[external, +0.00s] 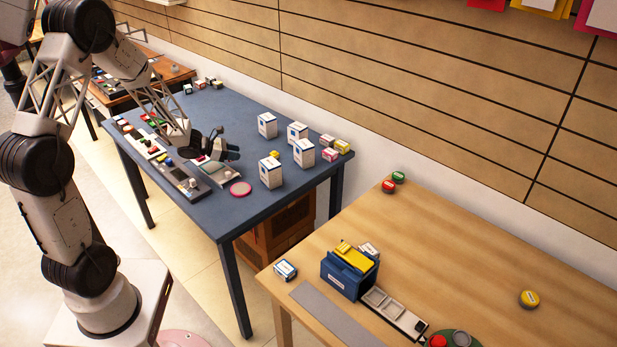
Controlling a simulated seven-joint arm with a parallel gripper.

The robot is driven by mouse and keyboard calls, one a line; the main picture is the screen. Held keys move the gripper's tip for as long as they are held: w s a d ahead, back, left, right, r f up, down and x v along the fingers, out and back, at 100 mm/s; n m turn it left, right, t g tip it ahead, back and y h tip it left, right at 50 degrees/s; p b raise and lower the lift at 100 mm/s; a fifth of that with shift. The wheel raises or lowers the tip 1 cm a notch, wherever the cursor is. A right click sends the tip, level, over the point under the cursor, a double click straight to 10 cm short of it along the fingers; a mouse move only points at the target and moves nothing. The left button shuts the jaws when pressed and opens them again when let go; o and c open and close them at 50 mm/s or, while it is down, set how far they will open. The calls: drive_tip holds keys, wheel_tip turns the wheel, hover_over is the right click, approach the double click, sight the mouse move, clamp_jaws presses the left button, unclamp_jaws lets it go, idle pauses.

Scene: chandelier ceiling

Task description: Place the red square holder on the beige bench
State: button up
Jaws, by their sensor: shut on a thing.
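The beige bench (480,245) is the light wooden table at the front right. My gripper (232,153) is over the right part of the blue-grey table (235,112), well behind and left of the bench. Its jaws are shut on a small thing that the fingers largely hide. A pale square piece with a reddish edge (218,173) shows just below the jaws. It may be the red square holder, but I cannot tell for sure, nor whether it touches the table.
Several white-and-blue boxes (271,172) stand right of my gripper. The bench's middle is clear.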

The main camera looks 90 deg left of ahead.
drive_tip(key=shift+w, duration=0.15)
drive_tip(key=shift+w+a+r, duration=0.2)
drive_tip(key=shift+w+a, duration=0.05)
drive_tip(key=shift+w, duration=0.2)
drive_tip(key=w+r+n+y, duration=0.1)
drive_tip(key=w+r, duration=0.3)
drive_tip(key=w, duration=0.3)
drive_tip(key=w+r+n+g+y, duration=0.1)
drive_tip(key=w+r, duration=0.4)
drive_tip(key=w, duration=0.3)
drive_tip(key=w+r+n+y, duration=0.1)
drive_tip(key=w+r, duration=0.3)
drive_tip(key=w, duration=0.4)
drive_tip(key=shift+r+n+y, duration=0.25)
drive_tip(key=shift+n+y, duration=0.05)
drive_tip(key=shift+y, duration=0.2)
drive_tip(key=shift+n+g+y, duration=0.8)
drive_tip(key=w+d+r, duration=0.1)
drive_tip(key=w+r, duration=0.1)
drive_tip(key=w+d+r, duration=0.3)
drive_tip(key=w+r, duration=0.1)
drive_tip(key=shift+w+d+r, duration=0.1)
drive_tip(key=shift+d, duration=0.15)
drive_tip(key=shift+a, duration=0.1)
